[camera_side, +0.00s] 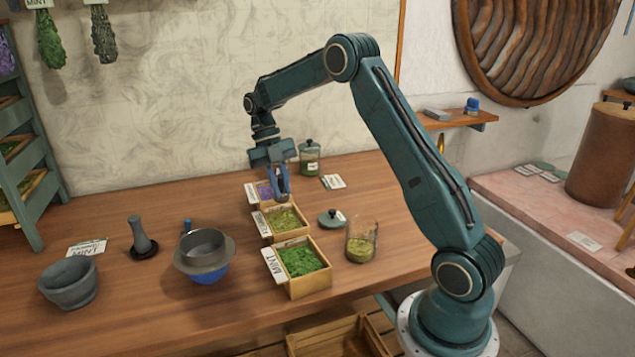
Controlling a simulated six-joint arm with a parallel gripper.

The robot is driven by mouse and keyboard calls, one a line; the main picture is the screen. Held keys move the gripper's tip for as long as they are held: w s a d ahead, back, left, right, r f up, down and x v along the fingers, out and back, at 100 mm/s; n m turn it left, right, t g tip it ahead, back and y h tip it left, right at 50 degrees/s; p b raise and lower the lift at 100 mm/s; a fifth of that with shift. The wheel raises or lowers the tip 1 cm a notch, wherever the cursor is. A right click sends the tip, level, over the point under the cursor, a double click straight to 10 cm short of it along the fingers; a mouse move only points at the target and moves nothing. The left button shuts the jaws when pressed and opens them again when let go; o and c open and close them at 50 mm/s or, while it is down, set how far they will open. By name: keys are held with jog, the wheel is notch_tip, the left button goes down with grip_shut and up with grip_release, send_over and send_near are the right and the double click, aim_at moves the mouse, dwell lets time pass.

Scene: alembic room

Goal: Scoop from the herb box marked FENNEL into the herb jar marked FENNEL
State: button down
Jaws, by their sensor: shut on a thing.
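My gripper (279,184) points down over the back of the middle herb box (284,220). It is shut on what seems to be a small scoop, mostly hidden between and below the fingers. The middle box holds yellow-green herb, and its tag is too small to read surely. An open glass jar (361,242), partly filled with similar yellow-green herb, stands to the right of the boxes; no marking on it is readable. A dark green lid (332,218) lies on the table behind the jar. I cannot tell whether the scoop touches the herb or carries any.
A box marked MINT (300,263) stands in front, and a purple-herb box (262,191) behind. A closed jar (309,157) stands at the back.

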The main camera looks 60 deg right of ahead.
aim_at(290, 236)
jog(key=shift+f, duration=0.1)
jog(key=shift+f, duration=4.6)
jog(key=shift+s+a, duration=0.2)
jog(key=shift+s+a, duration=0.6)
jog(key=shift+s, duration=0.05)
jog(key=shift+r, duration=4.2)
jog(key=shift+s+m, duration=0.1)
jog(key=shift+m, duration=0.2)
